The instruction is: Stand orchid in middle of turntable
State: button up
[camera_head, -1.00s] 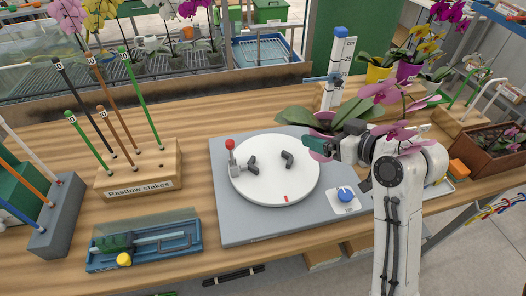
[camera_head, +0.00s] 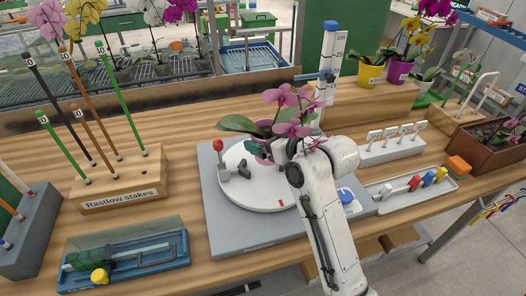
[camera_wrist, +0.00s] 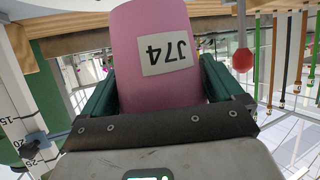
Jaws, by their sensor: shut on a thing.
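The orchid has pink flowers (camera_head: 283,112), broad green leaves and a pink pot (camera_head: 262,130). In the wrist view the pot (camera_wrist: 178,95) carries a label reading J74, upside down. My gripper (camera_wrist: 158,88) is shut on the pot, one dark green jaw on each side. In the head view my gripper (camera_head: 258,150) holds the orchid over the back part of the white turntable (camera_head: 255,197), roughly upright. My arm hides part of the disc and the pot's base, so I cannot tell whether the pot touches the turntable. A dark clamp piece stands on the disc's left.
A red-topped post (camera_head: 218,146) stands at the turntable's left edge. A tall white measuring post (camera_head: 328,70) stands behind. Left are a stake block (camera_head: 120,185) and a blue tray (camera_head: 125,262). Right are a label rack (camera_head: 395,150) and a tray of coloured clips (camera_head: 400,197).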

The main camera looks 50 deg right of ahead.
jog(key=shift+w+f, duration=0.4)
jog(key=shift+f, duration=0.05)
jog(key=shift+w+a+f, duration=0.1)
jog(key=shift+w+f, duration=0.05)
jog(key=shift+f, duration=0.8)
jog(key=shift+w+a+f, duration=0.1)
jog(key=shift+w+f, duration=0.05)
jog(key=shift+f, duration=0.8)
jog(key=o, duration=1)
jog(key=shift+f, duration=0.15)
jog(key=shift+r, duration=0.2)
jog(key=shift+s, duration=0.35)
jog(key=v, duration=1.1)
jog(key=shift+s+r, duration=0.15)
